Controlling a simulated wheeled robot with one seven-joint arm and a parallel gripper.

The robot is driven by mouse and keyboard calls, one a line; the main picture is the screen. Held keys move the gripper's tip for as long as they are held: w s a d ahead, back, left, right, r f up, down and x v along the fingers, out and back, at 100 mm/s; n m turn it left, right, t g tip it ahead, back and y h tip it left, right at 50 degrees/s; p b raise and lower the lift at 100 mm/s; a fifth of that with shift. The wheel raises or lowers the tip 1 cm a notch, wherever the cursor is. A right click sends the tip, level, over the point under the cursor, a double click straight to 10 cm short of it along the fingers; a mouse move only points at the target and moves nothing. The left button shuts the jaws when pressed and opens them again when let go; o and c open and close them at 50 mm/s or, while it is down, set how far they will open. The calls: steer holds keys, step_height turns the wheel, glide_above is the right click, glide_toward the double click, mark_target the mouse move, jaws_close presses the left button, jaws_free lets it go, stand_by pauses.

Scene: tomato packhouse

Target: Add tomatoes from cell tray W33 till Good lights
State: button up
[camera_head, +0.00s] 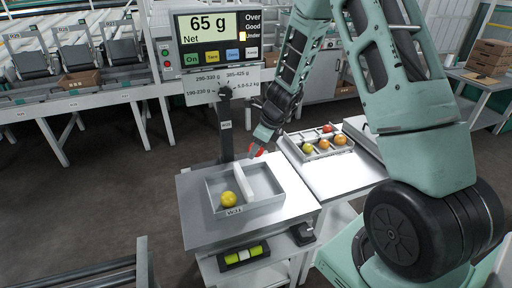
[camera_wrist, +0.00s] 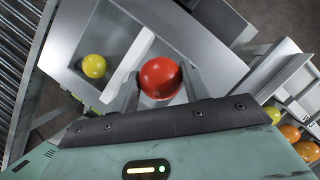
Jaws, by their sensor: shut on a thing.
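My gripper (camera_head: 257,147) is shut on a red tomato (camera_wrist: 160,78), which sits between the two fingers in the wrist view. It is held above the back right part of a grey two-part tray (camera_head: 262,209) on the scale. A yellow tomato (camera_head: 229,199) lies in that tray, left of the light divider (camera_head: 249,177). The tray's front label looks like W31, but is hard to read. The cell tray (camera_head: 315,158) to the right holds several yellow, orange and red tomatoes.
The scale's post (camera_head: 226,135) stands behind the tray. A bench (camera_head: 340,180) carries the cell tray. A yellow-green item (camera_head: 244,254) sits on the shelf below the scale. Conveyor stations and a brown box (camera_head: 79,83) stand at the back left.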

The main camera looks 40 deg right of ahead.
steer(key=b, duration=0.8)
glide_toward(253, 176)
steer(key=shift+x, duration=2.55)
steer(key=shift+w+a+f, duration=0.15)
steer(key=shift+w+f, duration=0.05)
steer(key=shift+f, duration=0.25)
steer(key=o, duration=0.8)
steer(key=c, duration=0.3)
steer(key=shift+r, duration=0.15)
step_height(253, 176, up, 7)
steer(key=p, duration=0.6)
